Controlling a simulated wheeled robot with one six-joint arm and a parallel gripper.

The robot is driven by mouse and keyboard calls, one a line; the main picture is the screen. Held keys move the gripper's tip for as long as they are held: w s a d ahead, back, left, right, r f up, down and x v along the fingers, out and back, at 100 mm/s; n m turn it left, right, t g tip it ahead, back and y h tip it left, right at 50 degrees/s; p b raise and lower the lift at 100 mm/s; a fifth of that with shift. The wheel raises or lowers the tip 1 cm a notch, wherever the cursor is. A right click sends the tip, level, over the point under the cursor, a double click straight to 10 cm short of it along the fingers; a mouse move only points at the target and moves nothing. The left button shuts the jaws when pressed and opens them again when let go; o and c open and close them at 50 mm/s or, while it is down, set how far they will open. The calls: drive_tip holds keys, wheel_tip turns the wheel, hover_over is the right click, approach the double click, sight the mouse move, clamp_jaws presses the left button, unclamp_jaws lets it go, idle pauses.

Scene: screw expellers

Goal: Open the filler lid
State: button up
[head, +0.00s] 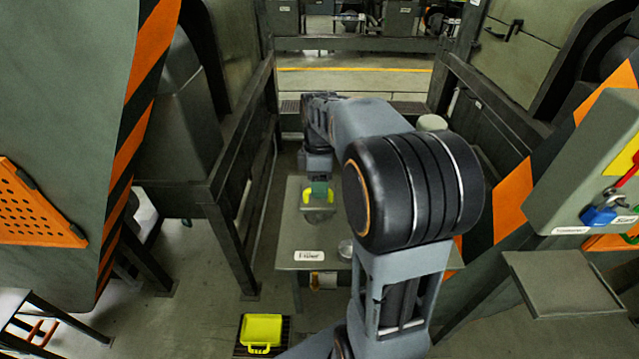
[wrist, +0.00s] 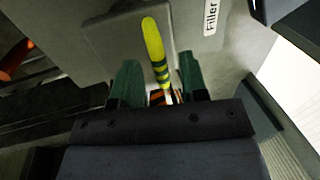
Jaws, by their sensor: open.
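The filler lid (wrist: 112,38) is a grey plate with a yellow-green handle (wrist: 153,42) banded in black at its near end. It lies flat on a grey top marked with a white "Filler" label (wrist: 212,17). My gripper (wrist: 159,66) is open, with its green fingers on either side of the handle; I cannot tell whether they touch it. In the head view my gripper (head: 318,190) is over the grey top (head: 290,230), with yellow showing at its fingers. My fingers hide part of the lid there, and my arm covers the right side of the top.
Dark frame posts and beams (head: 232,170) flank the aisle on the left. At the right are a grey box with a blue padlock (head: 598,214) and a small shelf (head: 565,283).

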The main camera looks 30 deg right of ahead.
drive_tip(key=shift+c, duration=0.5)
clamp_jaws()
